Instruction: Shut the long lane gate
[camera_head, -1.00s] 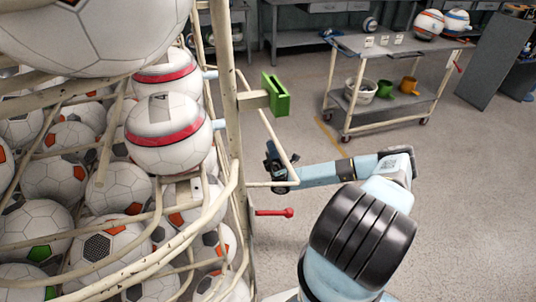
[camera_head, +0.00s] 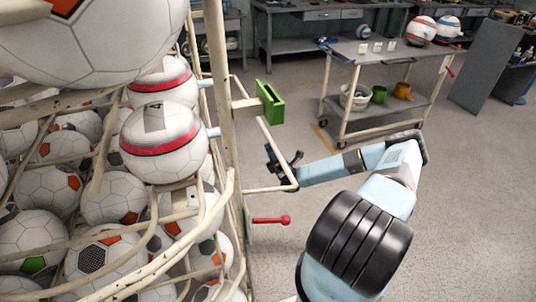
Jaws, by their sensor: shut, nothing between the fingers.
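A cream bent-rod gate (camera_head: 271,131) sticks out to the right from the ball rack's upright post, its outer corner near my gripper. I take it for the long lane gate; no label shows. It stands swung out from the rack. My gripper (camera_head: 283,166) is shut and empty, with its dark fingers right at the gate's outer end. I cannot tell whether they touch the rod. A green slotted bracket (camera_head: 270,103) is fixed on a short arm of the post, above the gate. A red-knobbed lever (camera_head: 272,220) sticks out of the rack below it.
The rack (camera_head: 222,95) on the left is full of footballs, several with red bands or orange patches. A wheeled cart (camera_head: 385,62) with balls and pots stands behind my arm. A grey panel (camera_head: 488,65) leans farther right. The floor (camera_head: 465,220) on the right is clear.

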